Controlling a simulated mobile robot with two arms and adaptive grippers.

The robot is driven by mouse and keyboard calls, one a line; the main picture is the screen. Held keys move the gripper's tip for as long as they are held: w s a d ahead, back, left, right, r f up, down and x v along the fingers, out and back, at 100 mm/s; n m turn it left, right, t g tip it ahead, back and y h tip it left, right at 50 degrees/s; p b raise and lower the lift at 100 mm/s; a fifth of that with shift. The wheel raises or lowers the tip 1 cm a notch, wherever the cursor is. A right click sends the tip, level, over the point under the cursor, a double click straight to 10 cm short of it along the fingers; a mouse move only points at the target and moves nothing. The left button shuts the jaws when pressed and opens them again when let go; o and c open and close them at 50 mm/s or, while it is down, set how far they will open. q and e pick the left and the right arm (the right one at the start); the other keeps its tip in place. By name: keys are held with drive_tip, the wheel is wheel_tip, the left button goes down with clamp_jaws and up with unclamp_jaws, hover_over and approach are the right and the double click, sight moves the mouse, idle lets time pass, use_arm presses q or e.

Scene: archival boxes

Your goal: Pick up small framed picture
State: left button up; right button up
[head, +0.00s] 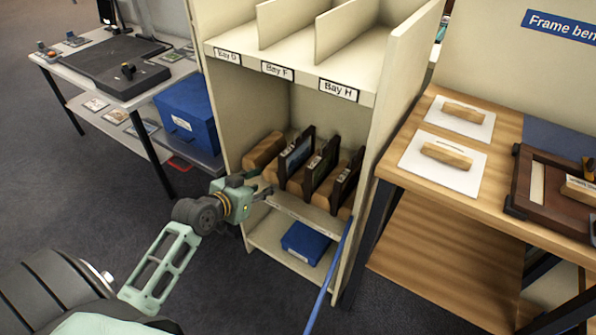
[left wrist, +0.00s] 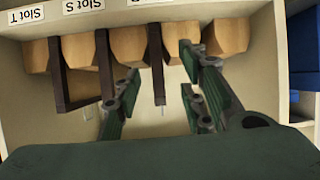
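Several dark-edged framed pictures stand upright in the slotted shelf under the Bay labels. In the head view they are a left one (head: 296,153), a middle one (head: 322,166) and a right one (head: 347,185), between wooden blocks. My left gripper (head: 266,191) is in front of the left part of this shelf. In the left wrist view its fingers (left wrist: 160,100) are spread apart, with the edge of one dark frame (left wrist: 156,60) showing in the gap between them. It looks untouched by either finger. Two more dark frames stand left of it there. My right gripper is not in view.
Wooden blocks (head: 264,150) flank the frames, and the cabinet's side wall (head: 385,120) rises close on the right. A blue box (head: 306,243) lies on the shelf below. A wooden bench (head: 450,200) stands right, a grey table (head: 160,80) left. Floor between is clear.

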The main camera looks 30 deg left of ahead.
sight(280, 168)
use_arm(q)
drive_tip(key=shift+t+h, duration=0.3)
drive_tip(key=shift+t, duration=0.1)
drive_tip(key=w, duration=0.1)
drive_tip(key=w+r+b, duration=0.1)
drive_tip(key=w+r, duration=0.1)
drive_tip(key=shift+w+d+r, duration=0.15)
drive_tip(key=shift+w+d, duration=0.2)
drive_tip(key=shift+d, duration=0.05)
drive_tip(key=b+x, duration=0.1)
drive_tip(key=x, duration=0.2)
drive_tip(key=shift+f+b, duration=0.3)
drive_tip(key=shift+b, duration=0.05)
drive_tip(key=shift+w+f, duration=0.2)
drive_tip(key=shift+w, duration=0.35)
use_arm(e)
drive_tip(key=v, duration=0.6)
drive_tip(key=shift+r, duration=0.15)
use_arm(q)
drive_tip(key=shift+c, duration=0.7)
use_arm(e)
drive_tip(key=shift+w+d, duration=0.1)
use_arm(q)
clamp_jaws()
